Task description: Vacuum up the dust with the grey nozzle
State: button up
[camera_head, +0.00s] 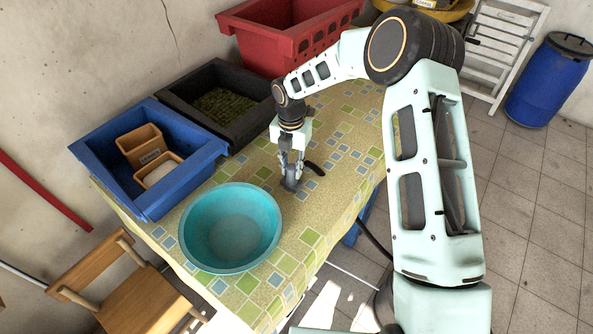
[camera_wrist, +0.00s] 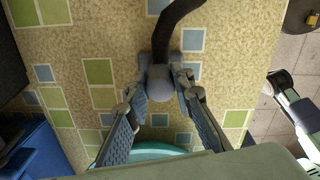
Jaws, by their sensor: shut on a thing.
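The grey nozzle (camera_head: 291,185) is low at the tablecloth, to the right of the teal basin. I cannot tell if it touches the cloth. My gripper (camera_head: 291,163) points down and is shut on it. In the wrist view the nozzle (camera_wrist: 162,90) sits between the fingertips of my gripper (camera_wrist: 160,78), with a black hose (camera_wrist: 172,25) running from it to the top edge. A short piece of the hose (camera_head: 316,168) shows in the head view. I cannot make out any dust on the patterned cloth.
The teal basin (camera_head: 190,232) stands near the table's front. A blue crate (camera_head: 188,168) with small brown boxes, a black crate (camera_head: 178,103) with greenish contents and a red crate (camera_head: 262,40) line the wall side. The tablecloth (camera_head: 345,120) is clear at the right. A wooden chair (camera_head: 135,300) stands front left.

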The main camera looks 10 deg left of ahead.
jog(key=shift+w+d, duration=0.5)
jog(key=shift+w, duration=0.25)
jog(key=shift+s+d+f+p, duration=0.1)
jog(key=shift+s+d+p, duration=0.1)
jog(key=shift+s+d, duration=0.65)
jog(key=shift+s+d+r+p, duration=0.1)
jog(key=shift+s+d+p, duration=0.25)
jog(key=shift+d, duration=0.85)
jog(key=shift+s+d+f+p, duration=0.1)
jog(key=shift+s+d, duration=0.6)
jog(key=shift+d, duration=0.3)
jog(key=shift+s+d+p, duration=0.25)
jog(key=shift+s+d, duration=0.2)
jog(key=shift+d, duration=0.35)
jog(key=shift+s+d+p, duration=0.25)
jog(key=shift+s+d, duration=0.2)
jog(key=shift+d, duration=0.3)
notch_tip(320, 180, up, 6)
jog(key=p, duration=0.4)
jog(key=shift+p, duration=0.4)
jog(key=shift+w+a, duration=0.1)
jog(key=shift+r, duration=1.65)
